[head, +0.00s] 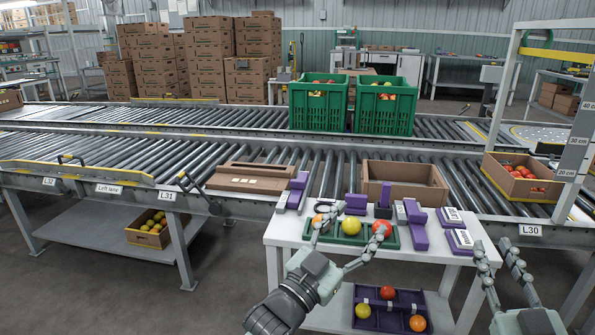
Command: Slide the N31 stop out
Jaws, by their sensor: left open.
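I cannot read an N31 label. A label L31 (168,196) sits on the near conveyor's front rail, and a dark-handled stop lever (188,182) stands just right of it. A second lever (70,159) is further left, near the labels L32 (49,182) and Left lane (109,189). My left gripper (357,222) is open over the small white table, its fingers in front of a green tray, well right of the L31 lever. My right gripper (494,247) is open and empty at the lower right, near the L30 label (530,230).
Green crates (385,108) stand further back. A tomato box (520,180) is at right.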

